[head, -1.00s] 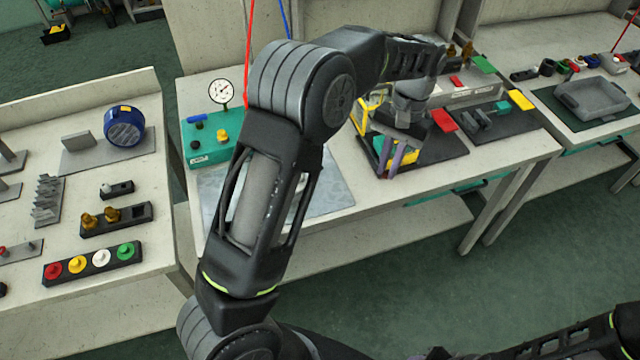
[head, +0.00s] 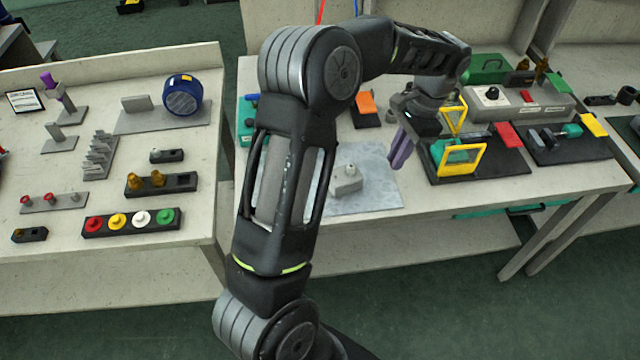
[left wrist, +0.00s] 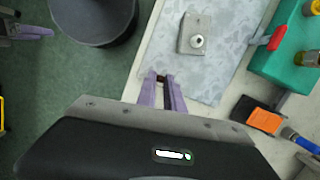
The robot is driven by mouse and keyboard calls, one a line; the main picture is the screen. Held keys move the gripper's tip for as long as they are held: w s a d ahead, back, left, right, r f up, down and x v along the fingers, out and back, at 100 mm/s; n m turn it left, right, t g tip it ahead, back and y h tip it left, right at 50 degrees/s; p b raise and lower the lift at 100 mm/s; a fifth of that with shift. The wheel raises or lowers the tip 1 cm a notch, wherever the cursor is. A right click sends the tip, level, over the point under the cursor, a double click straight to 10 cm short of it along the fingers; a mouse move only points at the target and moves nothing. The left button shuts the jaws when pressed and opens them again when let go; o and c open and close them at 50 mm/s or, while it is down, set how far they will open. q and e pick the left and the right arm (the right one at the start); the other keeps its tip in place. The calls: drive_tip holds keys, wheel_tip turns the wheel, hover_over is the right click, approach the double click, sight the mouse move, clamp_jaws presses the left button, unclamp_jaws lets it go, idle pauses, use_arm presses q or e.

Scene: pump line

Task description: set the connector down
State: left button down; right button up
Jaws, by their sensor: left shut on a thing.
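My left gripper (head: 401,150) hangs over the right side of the grey mottled mat (head: 378,200), with its purple fingers pointing down. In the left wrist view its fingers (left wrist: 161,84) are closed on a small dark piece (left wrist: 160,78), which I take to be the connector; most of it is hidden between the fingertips. It appears above the mat's edge; its height is hard to tell. A grey block with a pale round fitting (head: 346,181) stands on the mat, apart from the gripper. A purple-fingered right gripper (left wrist: 38,31) shows partly at the left wrist view's upper left.
Right of the gripper stands a black base with yellow frames (head: 465,160). An orange-topped black pad (head: 366,103) lies behind the mat. A teal box with a red lever (left wrist: 283,50) stands beside the mat. The mat around the grey block is largely clear.

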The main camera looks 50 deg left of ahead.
use_arm(q)
drive_tip(key=m, duration=0.2)
hover_over(369, 186)
drive_tip(key=shift+w+d+f+y, duration=0.1)
drive_tip(key=shift+w+d+y, duration=0.1)
drive_tip(key=shift+w+y, duration=0.1)
use_arm(e)
drive_tip(key=shift+w+f, duration=0.1)
drive_tip(key=shift+f, duration=0.45)
use_arm(q)
drive_tip(key=shift+f, duration=3.15)
use_arm(e)
drive_tip(key=shift+r, duration=0.4)
use_arm(q)
wheel_tip(369, 186, down, 3)
drive_tip(key=shift+f+p, duration=0.2)
drive_tip(key=shift+p, duration=0.35)
drive_tip(key=shift+f, duration=0.2)
use_arm(e)
drive_tip(key=shift+r, duration=0.25)
